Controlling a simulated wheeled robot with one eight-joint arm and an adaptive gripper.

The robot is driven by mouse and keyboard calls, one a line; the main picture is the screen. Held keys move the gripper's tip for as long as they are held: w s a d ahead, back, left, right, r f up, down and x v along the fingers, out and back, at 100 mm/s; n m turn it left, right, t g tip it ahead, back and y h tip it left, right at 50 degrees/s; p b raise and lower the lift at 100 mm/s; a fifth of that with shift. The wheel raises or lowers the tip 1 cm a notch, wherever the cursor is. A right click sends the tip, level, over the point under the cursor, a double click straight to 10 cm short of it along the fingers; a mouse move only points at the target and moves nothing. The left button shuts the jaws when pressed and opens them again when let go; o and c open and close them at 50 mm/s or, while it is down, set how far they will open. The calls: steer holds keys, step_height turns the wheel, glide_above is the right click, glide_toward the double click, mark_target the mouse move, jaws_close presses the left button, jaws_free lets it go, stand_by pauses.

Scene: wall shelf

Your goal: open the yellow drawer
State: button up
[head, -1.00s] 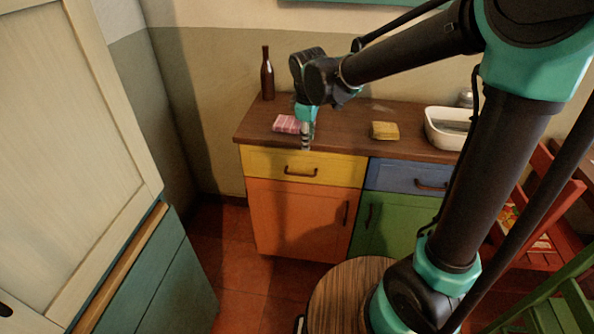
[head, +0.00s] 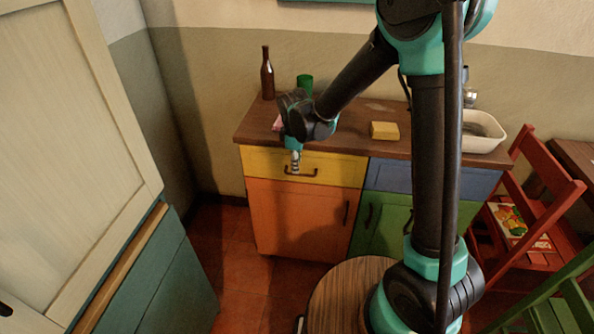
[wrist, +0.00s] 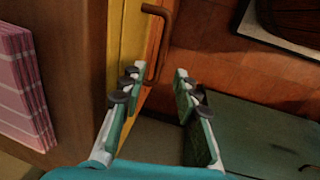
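The yellow drawer (head: 335,170) is closed, at the top left of the coloured cabinet. Its dark handle (head: 301,172) is on the front; the handle (wrist: 160,45) also shows in the wrist view, beside the yellow drawer front (wrist: 130,38). My gripper (head: 296,163) points down in front of the drawer, close to the left part of the handle. In the wrist view my gripper (wrist: 157,80) is open, with its two fingers apart and nothing held. The handle lies just beyond the fingertips, roughly in line with the gap; I cannot tell whether they touch it.
On the wooden worktop (head: 352,138) are a brown bottle (head: 267,76), a green cup (head: 305,84), a yellow sponge (head: 384,130) and a pink cloth (wrist: 20,85). The orange door (head: 300,215) is below the drawer. A red chair (head: 545,190) stands at right. Floor before the orange door is clear.

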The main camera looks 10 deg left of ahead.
mark_target(297, 175)
steer(key=shift+w+f, duration=0.25)
steer(key=shift+f, duration=0.9)
steer(key=shift+w+f, duration=0.2)
steer(key=shift+f, duration=0.9)
steer(key=shift+c, duration=0.4)
jaws_close()
